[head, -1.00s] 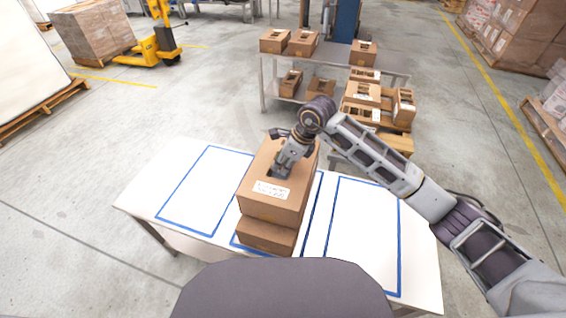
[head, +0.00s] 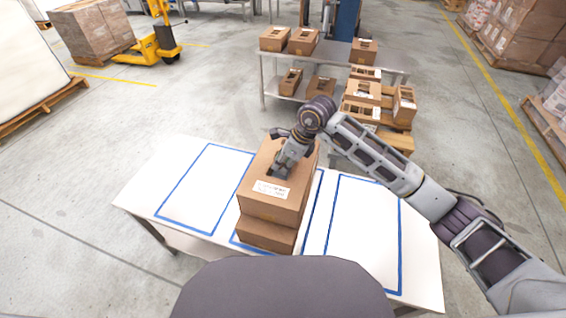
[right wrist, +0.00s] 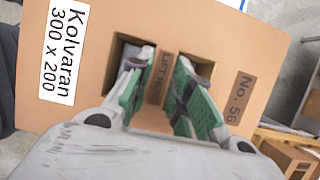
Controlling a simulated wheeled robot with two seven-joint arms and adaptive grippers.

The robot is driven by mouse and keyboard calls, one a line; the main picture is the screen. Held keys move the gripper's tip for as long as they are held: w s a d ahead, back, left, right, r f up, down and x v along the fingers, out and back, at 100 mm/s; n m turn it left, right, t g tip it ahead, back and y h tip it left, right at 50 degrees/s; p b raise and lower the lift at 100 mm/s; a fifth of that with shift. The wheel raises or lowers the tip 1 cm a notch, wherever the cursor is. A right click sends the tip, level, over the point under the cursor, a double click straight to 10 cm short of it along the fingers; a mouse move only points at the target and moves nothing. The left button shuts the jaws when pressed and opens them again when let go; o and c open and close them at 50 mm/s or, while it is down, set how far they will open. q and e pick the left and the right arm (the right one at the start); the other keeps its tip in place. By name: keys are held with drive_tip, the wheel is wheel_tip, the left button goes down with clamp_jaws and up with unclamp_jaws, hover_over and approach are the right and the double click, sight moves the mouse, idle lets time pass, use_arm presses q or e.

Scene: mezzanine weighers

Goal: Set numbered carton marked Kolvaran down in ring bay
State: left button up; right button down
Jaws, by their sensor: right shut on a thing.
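The carton marked Kolvaran (head: 287,207) is a brown box with a white label. In the right wrist view its label (right wrist: 62,50) reads "Kolvaran 300 x 200", and its top also bears "No. 56". My right gripper (head: 282,170) is shut on the strip between its two hand holes; the fingers straddle that strip in the right wrist view (right wrist: 160,88). The carton is directly over a lower brown carton (head: 264,235) in the middle blue-outlined bay; I cannot tell whether they touch. No ring mark shows on any bay. My left gripper is out of view.
The white table (head: 160,170) has a clear left bay (head: 205,188) and a clear right bay (head: 365,235). Behind it, a grey rack (head: 330,53) carries several cartons, and more stand on a pallet (head: 398,143). A yellow pallet truck (head: 150,48) stands far left.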

drive_tip(key=shift+f, duration=0.15)
drive_tip(key=c, duration=1.2)
unclamp_jaws()
drive_tip(key=shift+f, duration=0.1)
drive_tip(key=v, duration=1.2)
